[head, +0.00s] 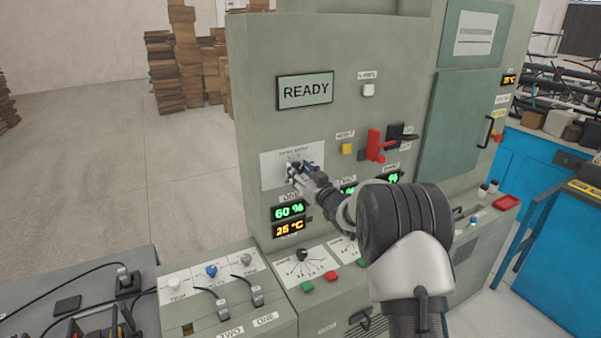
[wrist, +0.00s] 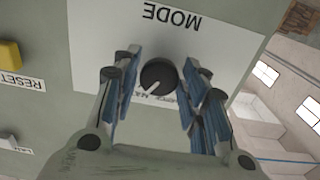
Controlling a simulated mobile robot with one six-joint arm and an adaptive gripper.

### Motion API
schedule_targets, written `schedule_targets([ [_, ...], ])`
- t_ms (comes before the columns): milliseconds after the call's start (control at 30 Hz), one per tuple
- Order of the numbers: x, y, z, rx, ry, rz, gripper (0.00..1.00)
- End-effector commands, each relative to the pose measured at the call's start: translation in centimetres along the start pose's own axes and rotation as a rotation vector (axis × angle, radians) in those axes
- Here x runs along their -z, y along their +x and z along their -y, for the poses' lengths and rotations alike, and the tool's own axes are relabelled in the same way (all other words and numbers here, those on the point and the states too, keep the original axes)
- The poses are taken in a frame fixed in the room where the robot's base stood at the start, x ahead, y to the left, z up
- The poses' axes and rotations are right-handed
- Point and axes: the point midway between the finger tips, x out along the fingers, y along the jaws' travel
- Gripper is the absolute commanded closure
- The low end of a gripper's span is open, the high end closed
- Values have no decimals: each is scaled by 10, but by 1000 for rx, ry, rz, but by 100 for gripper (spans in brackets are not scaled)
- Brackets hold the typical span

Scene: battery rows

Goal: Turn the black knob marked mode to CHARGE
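The black mode knob (wrist: 157,76) sits on a white plate (wrist: 222,62) marked MODE, which appears upside down in the wrist view. The knob's white pointer runs toward the lower left there, at small lettering that my fingers partly hide. My gripper (wrist: 158,58) has its two blue-padded fingers apart, one on each side of the knob. I cannot tell whether either pad touches it. In the head view my gripper (head: 298,172) is at the white plate (head: 275,172) on the green-grey cabinet, and it mostly covers the knob. The CHARGE mark cannot be read.
A READY display (head: 305,90) is above the plate. A yellow button (head: 346,149) and red lever (head: 376,146) are to its right. Green and orange readouts (head: 289,211) are below. A sloped console (head: 225,262) with switches juts out beneath.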

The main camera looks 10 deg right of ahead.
Motion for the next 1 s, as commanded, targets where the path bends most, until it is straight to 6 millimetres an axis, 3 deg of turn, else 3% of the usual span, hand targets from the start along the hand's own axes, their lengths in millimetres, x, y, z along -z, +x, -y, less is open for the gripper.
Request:
schedule_targets([
  [400,0,0,0,0,0,0,90],
  [767,-1,0,0,1,-69,-1,90],
  [1000,-3,0,0,0,-235,-4,90],
])
